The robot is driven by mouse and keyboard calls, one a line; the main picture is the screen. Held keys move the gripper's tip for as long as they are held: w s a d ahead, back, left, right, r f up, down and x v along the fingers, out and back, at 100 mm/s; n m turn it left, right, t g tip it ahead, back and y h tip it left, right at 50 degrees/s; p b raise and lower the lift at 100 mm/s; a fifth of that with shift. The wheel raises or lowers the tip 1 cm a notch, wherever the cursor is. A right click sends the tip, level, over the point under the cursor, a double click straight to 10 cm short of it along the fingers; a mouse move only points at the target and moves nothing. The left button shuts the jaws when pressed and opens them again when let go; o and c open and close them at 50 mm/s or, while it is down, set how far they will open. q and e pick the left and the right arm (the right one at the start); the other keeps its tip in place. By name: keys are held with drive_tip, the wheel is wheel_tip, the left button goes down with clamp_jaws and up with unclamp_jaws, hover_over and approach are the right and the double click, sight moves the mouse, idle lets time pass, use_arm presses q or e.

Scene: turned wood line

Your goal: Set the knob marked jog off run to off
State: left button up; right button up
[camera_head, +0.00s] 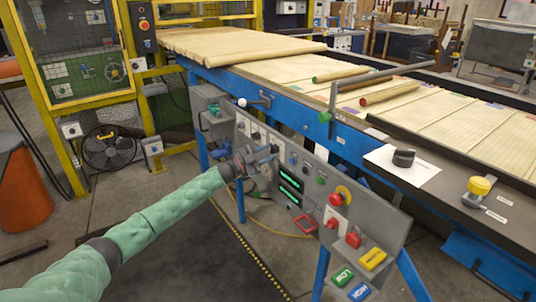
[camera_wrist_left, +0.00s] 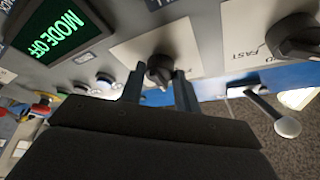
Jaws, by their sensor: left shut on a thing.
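The grey control panel (camera_head: 318,183) stands at the front of the blue line. My left arm in its green sleeve reaches in from the left, with my left gripper (camera_head: 262,162) at the panel's left part. In the left wrist view, my left gripper (camera_wrist_left: 159,88) is shut on a black knob (camera_wrist_left: 160,67) on a pale plate, one finger on each side. The knob's markings are mostly hidden or unreadable. A green display (camera_wrist_left: 50,38) beside it reads MODE OFF. My right gripper is not in view.
Another black knob (camera_wrist_left: 294,38), on a plate marked FAST, sits to the right in the wrist view. A white-ended lever (camera_wrist_left: 287,127) sticks out nearby. A red emergency button (camera_head: 343,194) and several coloured buttons are farther right on the panel.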

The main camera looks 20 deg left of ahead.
use_arm(q)
drive_tip(key=o, duration=1)
drive_tip(key=v, duration=0.7)
drive_tip(key=shift+s+a+f, duration=0.2)
drive_tip(key=shift+a, duration=0.1)
